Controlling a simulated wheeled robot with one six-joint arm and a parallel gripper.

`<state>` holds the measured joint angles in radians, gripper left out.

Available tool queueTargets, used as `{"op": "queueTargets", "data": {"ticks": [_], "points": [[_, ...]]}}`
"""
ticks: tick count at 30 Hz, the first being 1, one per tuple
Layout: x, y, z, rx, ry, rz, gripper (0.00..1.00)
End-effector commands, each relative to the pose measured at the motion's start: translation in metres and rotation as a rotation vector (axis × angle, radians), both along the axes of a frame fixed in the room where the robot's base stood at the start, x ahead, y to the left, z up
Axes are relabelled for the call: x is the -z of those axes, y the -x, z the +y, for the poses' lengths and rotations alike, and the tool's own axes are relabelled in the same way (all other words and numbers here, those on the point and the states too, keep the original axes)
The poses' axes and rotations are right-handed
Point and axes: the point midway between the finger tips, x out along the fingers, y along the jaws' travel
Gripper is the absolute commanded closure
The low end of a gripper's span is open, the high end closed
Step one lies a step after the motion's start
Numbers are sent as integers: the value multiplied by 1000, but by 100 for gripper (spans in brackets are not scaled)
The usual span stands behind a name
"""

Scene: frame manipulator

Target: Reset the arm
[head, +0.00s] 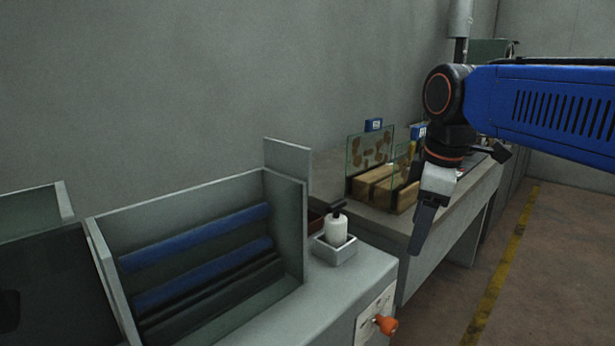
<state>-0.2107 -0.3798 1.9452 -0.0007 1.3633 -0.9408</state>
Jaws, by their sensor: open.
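My arm comes in from the right edge with a blue link, and its black wrist joint is at the upper right. My gripper (423,232) hangs below the wrist, pointing down and slightly left. It is open, with its dark fingers seen nearly edge-on, and nothing shows between them. From this view it hangs in front of the workbench (455,228), and I cannot tell how far apart they are.
A grey machine (200,205) with blue rollers stands at the left. A white bottle (335,232) stands in a small holder on its right. Wooden blocks (376,185) sit between glass panels on the bench. The floor at right, with a yellow line (497,275), is clear.

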Motion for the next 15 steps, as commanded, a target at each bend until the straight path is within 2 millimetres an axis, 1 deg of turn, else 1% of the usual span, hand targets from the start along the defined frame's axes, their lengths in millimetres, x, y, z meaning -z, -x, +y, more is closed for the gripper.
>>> {"op": "queueTargets", "data": {"ticks": [1, 5, 6, 8, 12, 15], "points": [[13, 14, -10, 82, -17, -12, 38], [47, 43, -29, 310, -70, -43, 38], [58, 52, -35, 381, -87, -53, 38], [75, 65, -43, 485, -115, -68, 38], [117, 96, -58, 723, -183, -103, 38], [145, 115, -67, 872, -233, -126, 38]]}}
